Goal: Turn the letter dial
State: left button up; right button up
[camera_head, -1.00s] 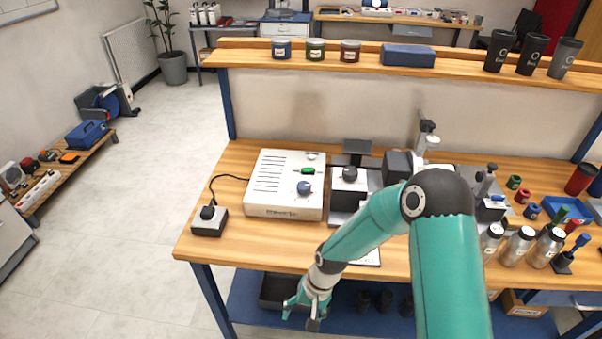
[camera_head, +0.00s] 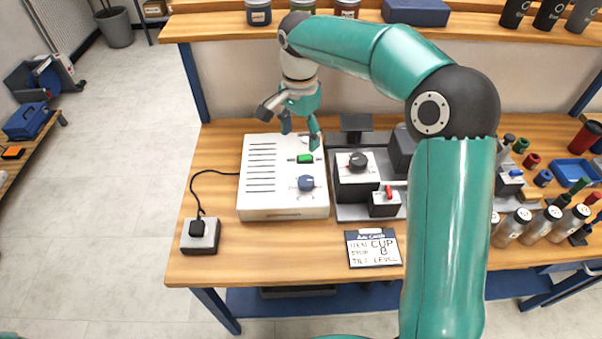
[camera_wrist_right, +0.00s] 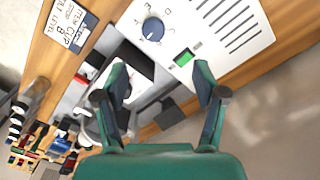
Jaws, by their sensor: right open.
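A white control box (camera_head: 262,205) stands on the bench. It has a blue dial (camera_head: 306,183) with marks around it and a lit green switch (camera_head: 305,159); the dial also shows in the right wrist view (camera_wrist_right: 152,29). To its right, a grey fixture carries a black round knob (camera_head: 358,161) and a red lever (camera_head: 389,191). My right gripper (camera_head: 300,132) is open and empty, above the box's far edge behind the green switch, apart from both knobs. My left gripper is out of view.
A card (camera_head: 374,247) reading CUP, B, LEVEL lies in front of the fixture. A shelf (camera_head: 225,23) with jars runs behind. Metal bottles (camera_head: 514,228) stand at right.

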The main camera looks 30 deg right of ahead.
aim_at(305, 179)
jog(key=f, duration=0.5)
jog(key=f+p, duration=0.1)
jog(key=f, duration=0.4)
jog(key=s+d+f, duration=0.1)
jog(key=f, duration=0.4)
jog(key=shift+d+f+p, duration=0.1)
jog(key=shift+f+p, duration=0.15)
jog(key=shift+p, duration=0.1)
jog(key=shift+r, duration=0.1)
jog(key=c, duration=1.1)
jog(key=shift+c, duration=0.2)
jog(key=shift+w, duration=0.1)
